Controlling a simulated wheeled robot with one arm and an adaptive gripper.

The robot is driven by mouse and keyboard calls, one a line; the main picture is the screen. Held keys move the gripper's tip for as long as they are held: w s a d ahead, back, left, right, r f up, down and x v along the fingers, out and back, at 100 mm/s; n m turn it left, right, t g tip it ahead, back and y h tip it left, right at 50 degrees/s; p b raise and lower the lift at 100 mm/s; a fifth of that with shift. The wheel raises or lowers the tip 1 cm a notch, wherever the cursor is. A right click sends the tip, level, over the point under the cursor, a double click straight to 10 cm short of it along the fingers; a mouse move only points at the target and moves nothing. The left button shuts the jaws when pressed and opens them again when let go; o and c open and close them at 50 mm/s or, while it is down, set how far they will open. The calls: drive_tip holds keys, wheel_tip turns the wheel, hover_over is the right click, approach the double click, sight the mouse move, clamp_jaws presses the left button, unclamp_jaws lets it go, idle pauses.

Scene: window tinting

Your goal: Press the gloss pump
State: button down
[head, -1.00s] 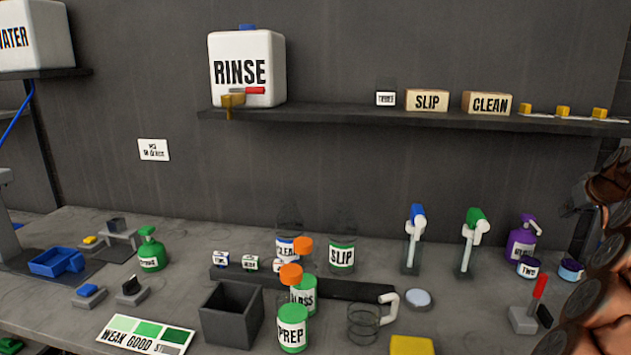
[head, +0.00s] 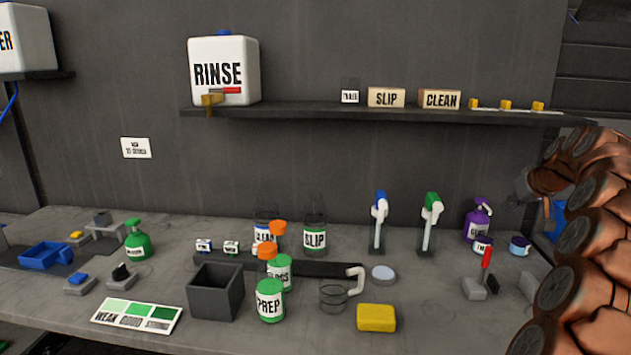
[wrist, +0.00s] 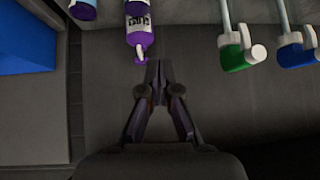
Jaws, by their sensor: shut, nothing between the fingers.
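The gloss pump is a purple bottle (head: 477,222) with a purple pump head and a partly readable white label. It stands upright at the back right of the bench in the head view. In the wrist view the purple bottle (wrist: 139,42) hangs from the top edge, its pale spout pointing at my fingers. My gripper (wrist: 158,68) is shut and empty, its tips just beside the spout in the picture; I cannot tell the depth gap. In the head view my dark gripper (head: 515,196) shows at the right of the pump, apart from it and partly hidden by my arm.
A red-handled lever (head: 486,266) stands in front. Green (head: 431,210) and blue (head: 380,208) spray heads stand left. The shelf (head: 380,115) runs above. The wall in front of the pump's back is bare.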

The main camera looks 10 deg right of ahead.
drive_tip(key=s+a+n+g+y+p, duration=0.2)
drive_tip(key=a+y, duration=0.1)
drive_tip(key=a, duration=1.8)
drive_tip(key=s+a+f+n+g+p, duration=0.1)
drive_tip(key=s+a, duration=0.3)
drive_tip(key=a, duration=0.3)
drive_tip(key=s+a+f+g, duration=0.1)
drive_tip(key=s+a, duration=0.3)
drive_tip(key=a, duration=0.2)
drive_tip(key=s+a+f+g+p, duration=0.1)
drive_tip(key=s+a+f+g, duration=0.1)
drive_tip(key=s, duration=0.8)
drive_tip(key=s+a+f+g+h+p, duration=0.1)
drive_tip(key=s+a+f, duration=0.3)
drive_tip(key=s, duration=0.7)
drive_tip(key=s+a+f+g+p, duration=0.1)
drive_tip(key=s+a+f+g, duration=0.2)
drive_tip(key=s, duration=0.8)
drive_tip(key=shift+a+f+h, duration=0.2)
drive_tip(key=shift+f+h, duration=0.1)
drive_tip(key=shift+f, duration=0.25)
drive_tip(key=shift+w, duration=0.15)
